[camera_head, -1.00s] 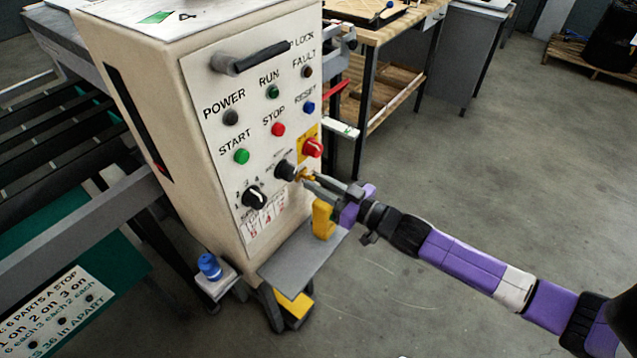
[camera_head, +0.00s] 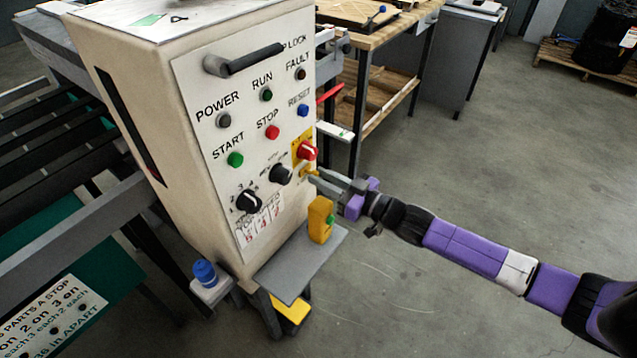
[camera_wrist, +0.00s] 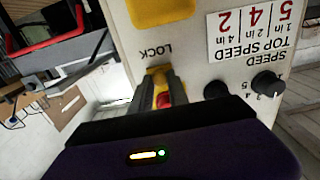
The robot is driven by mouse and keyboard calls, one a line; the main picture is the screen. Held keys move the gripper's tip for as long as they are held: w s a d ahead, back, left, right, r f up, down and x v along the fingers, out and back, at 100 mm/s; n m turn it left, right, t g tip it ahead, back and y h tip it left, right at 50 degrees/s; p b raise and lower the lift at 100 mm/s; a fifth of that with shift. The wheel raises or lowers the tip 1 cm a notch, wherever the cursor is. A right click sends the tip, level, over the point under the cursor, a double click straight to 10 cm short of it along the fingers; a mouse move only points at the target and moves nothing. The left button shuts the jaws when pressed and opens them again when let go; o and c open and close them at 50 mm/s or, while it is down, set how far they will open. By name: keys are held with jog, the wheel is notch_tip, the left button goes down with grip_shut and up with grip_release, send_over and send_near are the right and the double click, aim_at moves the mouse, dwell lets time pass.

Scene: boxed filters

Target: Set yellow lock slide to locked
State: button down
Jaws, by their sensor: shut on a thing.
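The yellow lock slide (camera_head: 310,172) is a small piece on the control box's front panel, just below the red knob (camera_head: 307,151) on its yellow plate. In the wrist view the slide (camera_wrist: 160,71) shows between the fingertips, beside the printed word LOCK, which appears upside down. My gripper (camera_head: 318,177) reaches in from the right and is shut on the slide. In the wrist view the fingers (camera_wrist: 165,90) hide part of it, and a bit of red shows between them. The slide's end stops cannot be made out.
A black knob (camera_head: 281,174) is close to the left of the slide, with a speed dial (camera_head: 248,201) farther left. A yellow handset (camera_head: 320,220) stands on the grey shelf (camera_head: 300,266) below.

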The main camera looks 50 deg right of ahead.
jog(key=shift+d, duration=0.25)
jog(key=c, duration=1.3)
grip_release()
jog(key=shift+o, duration=0.2)
jog(key=s+b, duration=0.1)
jog(key=s, duration=0.6)
jog(key=shift+s, duration=0.4)
jog(key=shift+d, duration=0.15)
